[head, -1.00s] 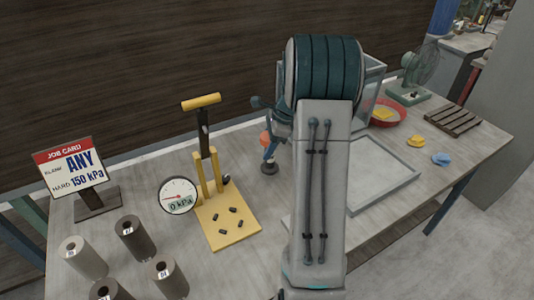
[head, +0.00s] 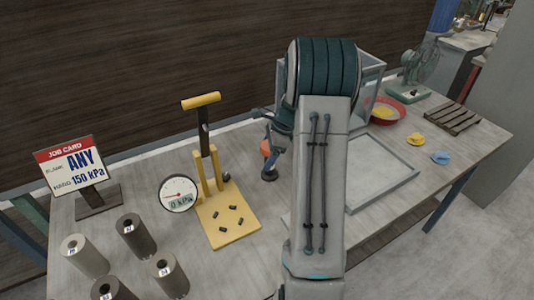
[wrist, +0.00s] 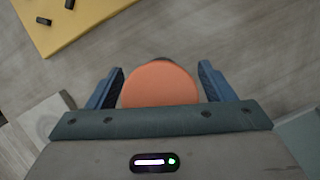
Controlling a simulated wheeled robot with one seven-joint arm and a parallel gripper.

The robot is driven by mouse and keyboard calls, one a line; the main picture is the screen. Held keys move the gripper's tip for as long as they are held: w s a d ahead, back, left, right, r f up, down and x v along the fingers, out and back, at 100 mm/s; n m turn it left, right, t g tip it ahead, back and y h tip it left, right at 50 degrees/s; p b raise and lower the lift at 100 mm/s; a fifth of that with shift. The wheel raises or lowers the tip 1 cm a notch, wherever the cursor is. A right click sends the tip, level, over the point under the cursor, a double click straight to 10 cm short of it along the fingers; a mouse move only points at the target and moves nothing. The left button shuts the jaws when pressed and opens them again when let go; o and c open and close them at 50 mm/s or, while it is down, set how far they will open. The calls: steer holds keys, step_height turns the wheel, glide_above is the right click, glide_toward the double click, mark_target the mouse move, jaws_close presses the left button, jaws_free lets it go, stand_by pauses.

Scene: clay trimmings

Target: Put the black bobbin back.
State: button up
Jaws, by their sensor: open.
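An upright piece with an orange top (head: 266,148) and a dark round foot (head: 269,175) stands on the table, right of the yellow press. I cannot tell for sure that it is the black bobbin; no other piece stands out as one. My gripper (wrist: 160,88) is open, with its blue fingers on either side of the orange top in the wrist view. A gap shows at the right finger; contact at the left is unclear. The foot is mostly hidden below the top there. My arm hides part of the table behind the gripper.
The yellow press (head: 230,228) with a gauge (head: 178,193) stands close on the left, small dark pegs on its base. Several labelled cylinders (head: 135,238) and a job card (head: 75,165) are further left. A grey tray (head: 405,165) lies right of my arm.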

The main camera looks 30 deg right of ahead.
steer(key=shift+r, duration=0.1)
steer(key=v, duration=1.1)
steer(key=s+a+r+n+h, duration=0.1)
steer(key=s+a+r+n, duration=0.2)
steer(key=s+a+n, duration=0.4)
steer(key=s+a+r+n+h, duration=0.1)
steer(key=s+a+r+n, duration=0.25)
steer(key=a, duration=0.45)
steer(key=s+a+f+n+t+h, duration=0.1)
steer(key=s+a+f+n+h, duration=0.1)
steer(key=s+a+n, duration=0.6)
steer(key=shift+s+f+n+b, duration=0.35)
steer(key=shift+s+f+n, duration=0.25)
steer(key=shift+s+n, duration=1.5)
steer(key=shift+d, duration=0.1)
steer(key=shift+c, duration=0.2)
